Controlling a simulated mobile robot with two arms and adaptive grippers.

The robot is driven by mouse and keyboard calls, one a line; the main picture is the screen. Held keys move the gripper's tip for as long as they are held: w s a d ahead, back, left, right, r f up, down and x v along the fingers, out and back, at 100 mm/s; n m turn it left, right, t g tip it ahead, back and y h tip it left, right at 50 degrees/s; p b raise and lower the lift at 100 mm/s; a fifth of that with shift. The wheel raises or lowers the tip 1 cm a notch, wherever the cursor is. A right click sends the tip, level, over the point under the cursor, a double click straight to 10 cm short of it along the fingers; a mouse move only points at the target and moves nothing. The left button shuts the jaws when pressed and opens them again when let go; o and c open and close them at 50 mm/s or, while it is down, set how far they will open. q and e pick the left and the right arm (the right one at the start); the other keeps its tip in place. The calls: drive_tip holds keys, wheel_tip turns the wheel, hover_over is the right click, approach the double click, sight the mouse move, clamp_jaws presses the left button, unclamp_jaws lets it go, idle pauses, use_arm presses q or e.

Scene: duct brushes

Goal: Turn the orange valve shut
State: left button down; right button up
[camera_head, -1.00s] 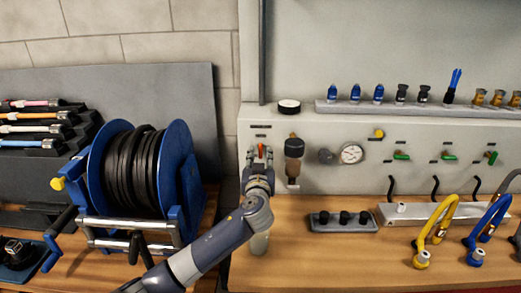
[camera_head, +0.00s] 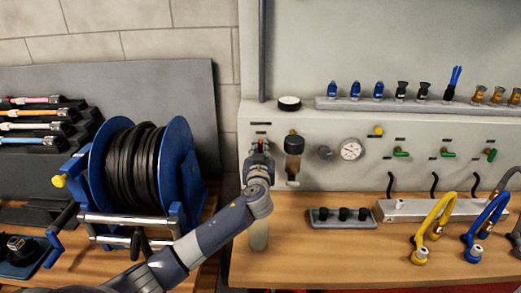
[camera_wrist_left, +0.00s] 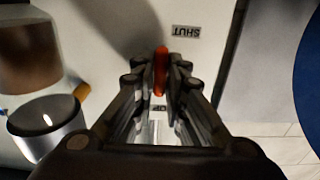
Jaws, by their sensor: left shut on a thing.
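The orange valve handle (camera_wrist_left: 160,71) shows in the left wrist view as a narrow upright bar between my fingertips. A SHUT label (camera_wrist_left: 186,32) sits on the panel just beyond and to the right of it. A second label (camera_wrist_left: 160,108), partly hidden by the fingers, lies on the near side. My left gripper (camera_wrist_left: 160,75) is shut on the handle, one finger on each side. In the head view my left gripper (camera_head: 259,149) is at the left end of the pale panel, mostly covering the valve. My right gripper is in neither view.
A blue hose reel (camera_head: 145,180) stands left of my arm. A small black-knobbed block (camera_head: 342,218) lies on the wooden bench (camera_head: 300,260).

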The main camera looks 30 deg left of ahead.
use_arm(q)
drive_tip(key=shift+m, duration=0.3)
drive_tip(key=m, duration=0.2)
drive_tip(key=shift+d+m, duration=0.1)
drive_tip(key=shift+m, duration=0.3)
drive_tip(key=m, duration=0.4)
drive_tip(key=shift+m, duration=0.3)
drive_tip(key=shift+w+d+f+m+p, duration=0.15)
drive_tip(key=shift+m+p, duration=0.8)
drive_tip(key=shift+m, duration=1.5)
drive_tip(key=shift+s+f+m+p, duration=0.1)
drive_tip(key=shift+m+p, duration=0.8)
drive_tip(key=shift+m, duration=1.55)
drive_tip(key=c, duration=1.7)
unclamp_jaws()
drive_tip(key=shift+w, duration=0.1)
